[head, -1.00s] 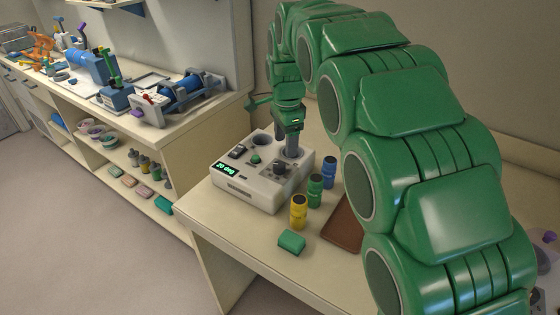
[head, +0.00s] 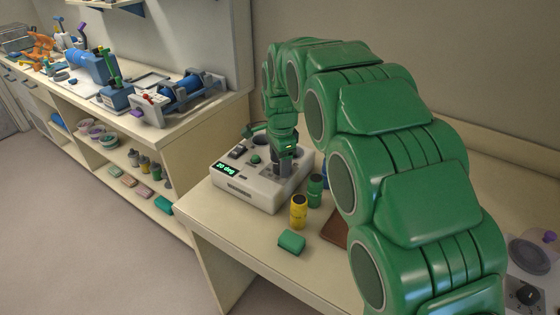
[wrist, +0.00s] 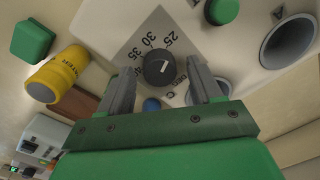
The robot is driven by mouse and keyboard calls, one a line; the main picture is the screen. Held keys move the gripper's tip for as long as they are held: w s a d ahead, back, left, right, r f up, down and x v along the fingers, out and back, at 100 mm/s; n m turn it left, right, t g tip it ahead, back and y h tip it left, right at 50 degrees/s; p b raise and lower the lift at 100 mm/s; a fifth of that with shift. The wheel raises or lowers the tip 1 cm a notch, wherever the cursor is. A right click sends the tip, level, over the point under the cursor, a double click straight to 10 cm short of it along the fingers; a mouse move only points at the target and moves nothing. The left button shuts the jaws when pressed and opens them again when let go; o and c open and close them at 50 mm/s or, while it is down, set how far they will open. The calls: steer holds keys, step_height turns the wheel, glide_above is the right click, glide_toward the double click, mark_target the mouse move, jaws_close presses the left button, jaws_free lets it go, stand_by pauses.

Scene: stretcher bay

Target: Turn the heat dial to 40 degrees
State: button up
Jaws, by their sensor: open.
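The white heater box (head: 245,188) stands on the bench in the head view, with a lit green display (head: 227,168) that appears to read 20 deg. The dark heat dial (wrist: 158,69) shows in the wrist view, with a white pointer line on its top. A grey scale plate (wrist: 138,45) beside it carries 25, 30 and 35, with a partly hidden mark lower down. My gripper (wrist: 160,75) is open, its two grey fingers on either side of the dial; contact cannot be told. In the head view my gripper (head: 283,168) hides the dial.
A green button (wrist: 222,11) and round wells (wrist: 288,42) are on the box. A yellow jar (head: 298,212), a green jar (head: 315,190), a mostly hidden blue jar and a green block (head: 291,241) stand close by. A brown mat (head: 335,232) lies partly behind my arm.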

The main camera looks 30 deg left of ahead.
steer(key=c, duration=1)
steer(key=shift+c, duration=0.2)
steer(key=shift+n, duration=0.3)
steer(key=n, duration=0.4)
steer(key=shift+n, duration=0.3)
steer(key=n, duration=0.5)
steer(key=shift+f, duration=0.1)
steer(key=n, duration=0.4)
steer(key=shift+a+g, duration=0.1)
steer(key=shift+g, duration=0.2)
steer(key=n, duration=0.4)
steer(key=shift+a+n, duration=0.1)
steer(key=shift+n, duration=0.2)
steer(key=n, duration=0.6)
steer(key=shift+n, duration=0.4)
